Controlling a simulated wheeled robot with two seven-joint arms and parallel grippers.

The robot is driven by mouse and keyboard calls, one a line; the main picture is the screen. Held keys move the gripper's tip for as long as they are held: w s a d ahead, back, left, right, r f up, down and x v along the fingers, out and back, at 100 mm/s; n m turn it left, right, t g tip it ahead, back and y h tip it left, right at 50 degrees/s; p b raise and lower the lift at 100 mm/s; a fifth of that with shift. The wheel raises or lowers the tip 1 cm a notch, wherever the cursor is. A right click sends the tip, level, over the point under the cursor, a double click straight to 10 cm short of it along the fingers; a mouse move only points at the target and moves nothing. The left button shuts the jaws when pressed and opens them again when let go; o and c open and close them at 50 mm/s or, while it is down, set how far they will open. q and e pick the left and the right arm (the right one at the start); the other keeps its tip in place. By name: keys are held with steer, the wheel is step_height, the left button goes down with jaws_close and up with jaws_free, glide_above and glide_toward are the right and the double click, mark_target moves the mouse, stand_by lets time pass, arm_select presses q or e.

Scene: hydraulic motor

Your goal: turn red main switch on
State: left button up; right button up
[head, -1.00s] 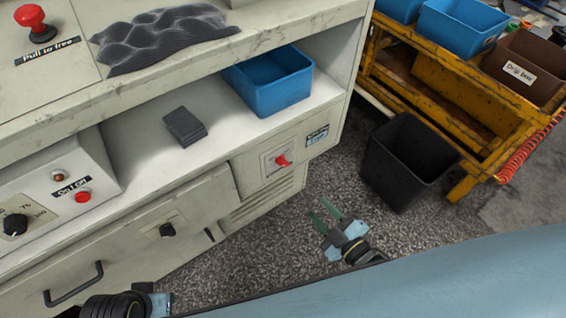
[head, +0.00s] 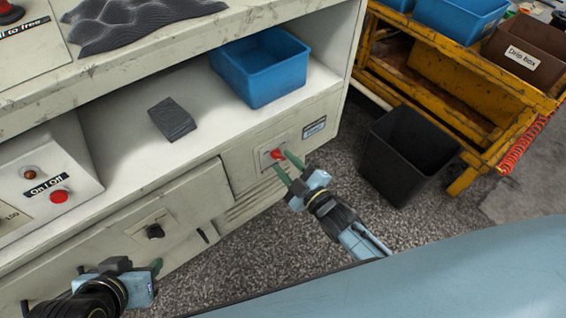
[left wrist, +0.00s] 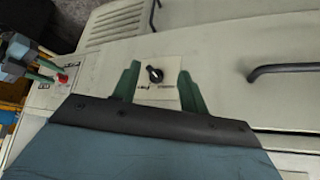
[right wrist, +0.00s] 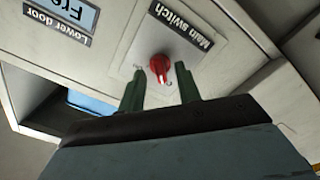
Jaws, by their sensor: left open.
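The red main switch (head: 277,154) is a rotary knob on a plate at the right end of the cabinet front. In the right wrist view the red knob (right wrist: 159,68) sits below a "Main switch" label and shows between the two finger tips. My right gripper (head: 287,166) is open, its green fingers at either side of the knob; contact cannot be told. My left gripper (head: 157,268) is open and empty in front of the lower cabinet door. In the left wrist view a black knob (left wrist: 155,74) shows between its fingers, with the red switch (left wrist: 62,78) further left.
A blue bin (head: 262,68) and a dark block (head: 172,119) are on the shelf above the switch. A black bin (head: 409,154) stands on the floor beside a yellow cart (head: 440,95). A red On/Off button (head: 60,196) is at left.

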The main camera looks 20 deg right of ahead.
steer(key=shift+x, duration=0.85)
arm_select(q)
steer(key=shift+w+d+r+t, duration=0.25)
steer(key=shift+w+r+t, duration=0.1)
steer(key=shift+w, duration=0.2)
steer(key=shift+w+d+r+t, duration=0.2)
steer(key=shift+w+r+t, duration=0.15)
steer(key=shift+w, duration=0.2)
arm_select(e)
steer(key=shift+c, duration=0.2)
